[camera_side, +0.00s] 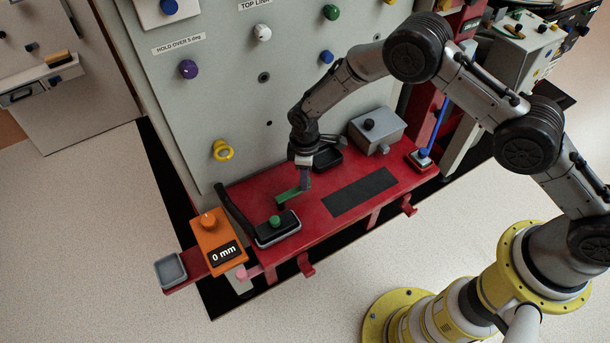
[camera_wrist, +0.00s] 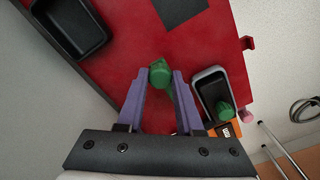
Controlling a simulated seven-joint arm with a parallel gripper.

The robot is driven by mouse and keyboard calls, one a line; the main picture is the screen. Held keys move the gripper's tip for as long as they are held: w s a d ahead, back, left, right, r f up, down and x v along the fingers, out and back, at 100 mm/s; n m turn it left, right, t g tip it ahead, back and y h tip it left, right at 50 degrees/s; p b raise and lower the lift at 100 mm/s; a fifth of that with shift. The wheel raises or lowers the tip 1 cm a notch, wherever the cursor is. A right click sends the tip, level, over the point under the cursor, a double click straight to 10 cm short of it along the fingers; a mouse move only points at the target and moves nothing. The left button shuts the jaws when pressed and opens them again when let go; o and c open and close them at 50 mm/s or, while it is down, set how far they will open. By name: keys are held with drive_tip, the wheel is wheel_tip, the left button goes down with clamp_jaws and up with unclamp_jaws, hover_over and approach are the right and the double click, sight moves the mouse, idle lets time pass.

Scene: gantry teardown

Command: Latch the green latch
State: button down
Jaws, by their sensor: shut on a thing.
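The green latch (camera_side: 288,195) is a small green bar over the left part of the red shelf (camera_side: 325,187) in the side view. My gripper (camera_side: 304,186) comes down from above at the bar's right end. In the wrist view my gripper (camera_wrist: 161,78) has its two purple-grey fingers closed on a green piece (camera_wrist: 160,74), seen nearly end-on, which I take to be the latch. The fingers hide part of it. I cannot tell how the latch is seated or whether it touches the shelf.
A black, grey-rimmed tray (camera_side: 292,232) with a green knob (camera_side: 275,220) sits close by, left of my gripper. An orange box (camera_side: 216,240) reads "0 mm". Behind stand a black bin (camera_side: 327,158) and grey box (camera_side: 378,130). The panel (camera_side: 222,105) rises behind the shelf.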

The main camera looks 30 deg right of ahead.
drive_tip(key=shift+s, duration=0.15)
drive_tip(key=s+m, duration=0.1)
drive_tip(key=m, duration=0.2)
drive_tip(key=s+m, duration=0.1)
drive_tip(key=shift+s+a+m, duration=0.3)
drive_tip(key=shift+s, duration=0.05)
drive_tip(key=m, duration=0.1)
drive_tip(key=s+a+m, duration=0.1)
drive_tip(key=m, duration=0.1)
drive_tip(key=s+m, duration=0.1)
drive_tip(key=shift+s+a+m, duration=0.2)
drive_tip(key=shift+a+m, duration=0.1)
drive_tip(key=shift+a, duration=0.05)
drive_tip(key=m, duration=0.1)
drive_tip(key=s+a+m, duration=0.1)
drive_tip(key=m, duration=0.1)
drive_tip(key=a+m, duration=0.1)
drive_tip(key=shift+s+a, duration=0.25)
drive_tip(key=shift+s, duration=0.05)
drive_tip(key=shift+s+a+m, duration=0.15)
drive_tip(key=shift+a+m, duration=0.55)
drive_tip(key=shift+m, duration=0.5)
drive_tip(key=shift+s+a+m, duration=0.1)
drive_tip(key=shift+a+m, duration=0.55)
drive_tip(key=shift+m, duration=0.55)
drive_tip(key=shift+a, duration=0.1)
drive_tip(key=c, duration=0.5)
unclamp_jaws()
drive_tip(key=shift+c, duration=0.2)
